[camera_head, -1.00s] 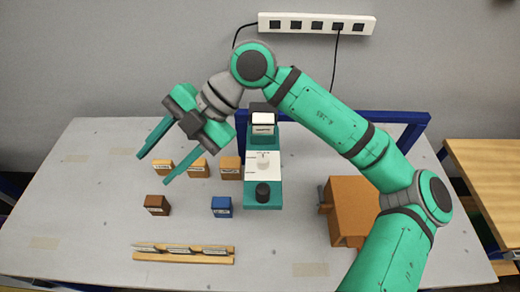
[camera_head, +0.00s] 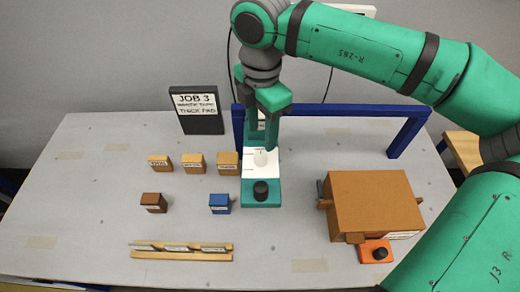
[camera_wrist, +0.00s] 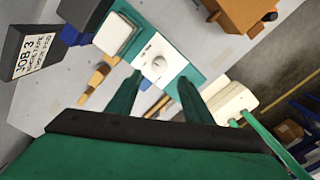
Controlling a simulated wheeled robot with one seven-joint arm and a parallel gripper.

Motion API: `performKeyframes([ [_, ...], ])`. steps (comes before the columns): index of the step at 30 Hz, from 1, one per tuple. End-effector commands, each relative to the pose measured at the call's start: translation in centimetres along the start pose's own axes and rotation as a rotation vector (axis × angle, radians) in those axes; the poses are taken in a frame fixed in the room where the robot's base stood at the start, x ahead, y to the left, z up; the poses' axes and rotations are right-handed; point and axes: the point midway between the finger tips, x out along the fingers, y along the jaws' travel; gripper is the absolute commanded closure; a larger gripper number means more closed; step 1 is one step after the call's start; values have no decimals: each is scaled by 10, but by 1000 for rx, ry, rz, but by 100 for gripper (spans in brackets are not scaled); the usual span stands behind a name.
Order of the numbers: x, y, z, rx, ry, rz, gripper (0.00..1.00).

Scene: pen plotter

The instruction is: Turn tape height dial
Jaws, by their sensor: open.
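The teal plotter unit (camera_head: 261,197) stands on the table with a white panel on top. A pale round dial (camera_head: 260,157) sits on that panel; it also shows in the wrist view (camera_wrist: 158,65), with small marks beside it. A black knob (camera_head: 260,188) is on the unit's front end. My gripper (camera_head: 262,142) points down over the rear of the unit, just behind the dial in the head view. In the wrist view its two teal fingers (camera_wrist: 157,92) are apart, with nothing between them, and the dial shows beyond them. The rear of the unit is partly hidden.
A black sign (camera_head: 196,108) reading JOB 3 stands at the back left. A blue frame (camera_head: 405,130) spans behind the unit. Small labelled blocks (camera_head: 194,163) lie left of it, a pen rack (camera_head: 180,251) in front, and a brown box (camera_head: 370,205) to the right.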

Motion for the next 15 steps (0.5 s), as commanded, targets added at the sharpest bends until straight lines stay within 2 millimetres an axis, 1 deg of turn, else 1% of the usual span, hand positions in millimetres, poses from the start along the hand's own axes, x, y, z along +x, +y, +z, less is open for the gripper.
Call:
performKeyframes([
  [1, 10, 0, -1, -2, 3, -1, 54],
  [3, 23, 0, -1, -3, 5, -1, 54],
  [9, 56, 0, -1, -2, 4, 0, 54],
  [12, 69, 0, -1, -2, 4, 0, 54],
  [15, 77, 1, -2, -5, 3, 1, 54],
])
